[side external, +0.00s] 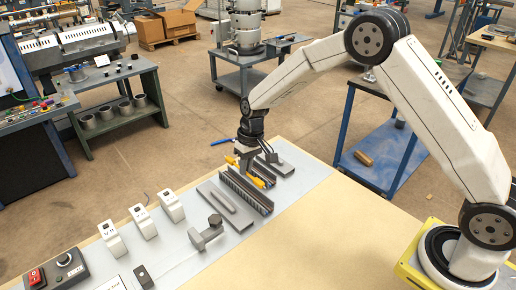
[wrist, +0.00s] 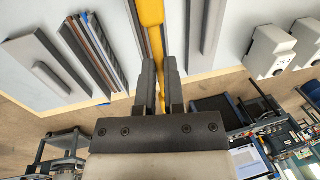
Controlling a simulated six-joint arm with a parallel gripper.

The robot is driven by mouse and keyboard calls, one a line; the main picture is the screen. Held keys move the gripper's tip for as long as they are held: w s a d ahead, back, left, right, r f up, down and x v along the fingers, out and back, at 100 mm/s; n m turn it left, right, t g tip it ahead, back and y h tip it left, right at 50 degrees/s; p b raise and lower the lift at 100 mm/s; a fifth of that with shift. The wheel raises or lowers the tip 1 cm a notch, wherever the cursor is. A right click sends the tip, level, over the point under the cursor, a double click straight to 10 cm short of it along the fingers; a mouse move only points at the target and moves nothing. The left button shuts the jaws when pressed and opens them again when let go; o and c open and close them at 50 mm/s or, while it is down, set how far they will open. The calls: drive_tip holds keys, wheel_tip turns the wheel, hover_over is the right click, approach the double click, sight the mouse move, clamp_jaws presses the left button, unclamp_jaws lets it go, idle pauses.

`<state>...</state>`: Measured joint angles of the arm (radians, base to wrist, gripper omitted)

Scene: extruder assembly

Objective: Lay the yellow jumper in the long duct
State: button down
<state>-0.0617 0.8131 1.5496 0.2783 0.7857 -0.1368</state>
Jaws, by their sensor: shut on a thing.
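The yellow jumper (side external: 258,182) is held in my gripper (side external: 246,165) at the far end of the grey slotted long duct (side external: 248,196). In the wrist view my gripper (wrist: 160,88) is shut on the jumper (wrist: 151,12), which runs lengthwise between the fingers and sticks out both sides. There the jumper lines up with the long duct (wrist: 137,22), whose dark walls show beside it. In the side view the jumper appears at or above the duct's far right wall. I cannot tell whether any of it is down inside. The fingers hide its middle.
A shorter duct with coloured strips (wrist: 93,50) and another barred plate (wrist: 45,72) lie on the other side. White modules (side external: 143,221) and a grey clamp-like part (side external: 206,235) stand nearby.

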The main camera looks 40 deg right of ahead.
sight(247, 191)
drive_tip(key=shift+f, duration=3.2)
drive_tip(key=c, duration=0.7)
unclamp_jaws()
drive_tip(key=shift+f, duration=0.1)
drive_tip(key=shift+o, duration=0.2)
drive_tip(key=shift+d+r, duration=0.25)
drive_tip(key=shift+r, duration=1.05)
drive_tip(key=shift+d+r, duration=0.25)
drive_tip(key=shift+r, duration=1.1)
drive_tip(key=shift+d+r, duration=0.25)
drive_tip(key=shift+r, duration=1.05)
drive_tip(key=s+d+r+t+h, duration=0.1)
drive_tip(key=s+d+r, duration=0.1)
drive_tip(key=s, duration=0.9)
drive_tip(key=s+d+r+t+h, duration=0.1)
drive_tip(key=s+d+r, duration=0.2)
drive_tip(key=s, duration=0.9)
drive_tip(key=shift+r+t, duration=0.3)
drive_tip(key=shift+r, duration=0.25)
